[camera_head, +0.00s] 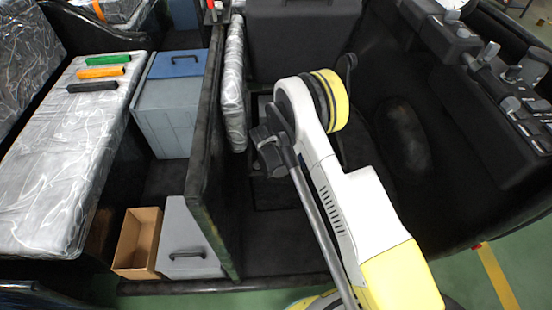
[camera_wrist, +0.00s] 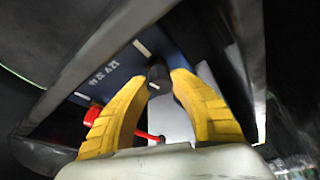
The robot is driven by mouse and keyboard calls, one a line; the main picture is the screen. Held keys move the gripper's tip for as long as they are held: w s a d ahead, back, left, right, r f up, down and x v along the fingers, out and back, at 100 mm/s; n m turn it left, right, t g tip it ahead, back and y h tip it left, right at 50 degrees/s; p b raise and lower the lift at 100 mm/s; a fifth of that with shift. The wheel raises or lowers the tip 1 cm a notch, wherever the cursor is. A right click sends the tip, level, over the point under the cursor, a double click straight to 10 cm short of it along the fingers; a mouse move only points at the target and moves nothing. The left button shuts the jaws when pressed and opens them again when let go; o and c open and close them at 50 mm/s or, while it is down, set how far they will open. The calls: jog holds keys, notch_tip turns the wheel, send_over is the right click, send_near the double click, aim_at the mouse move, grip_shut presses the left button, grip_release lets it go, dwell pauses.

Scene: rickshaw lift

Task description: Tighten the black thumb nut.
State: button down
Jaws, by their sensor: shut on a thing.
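In the wrist view, the two yellow fingers of my gripper (camera_wrist: 160,84) are closed in from both sides on a small black thumb nut (camera_wrist: 157,73). Only the nut's top and front show between the fingertips. Behind it is a dark blue battery (camera_wrist: 112,68) with white lettering, set in a grey-edged opening. A red part (camera_wrist: 91,115) shows beside the left finger, and a thin red lead shows between the fingers. In the head view, my arm covers the work spot, and neither the gripper nor the nut can be seen.
A grey frame edge (camera_wrist: 92,58) borders the opening closely on the left. In the head view, a wrapped bench (camera_head: 50,170) carries green, orange and black items. An open brown box (camera_head: 135,240), a grey case (camera_head: 188,240) and a dark partition (camera_head: 207,160) stand left of my arm.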

jog(key=shift+m, duration=0.6)
jog(key=c, duration=1.4)
grip_release()
jog(key=shift+o, duration=0.2)
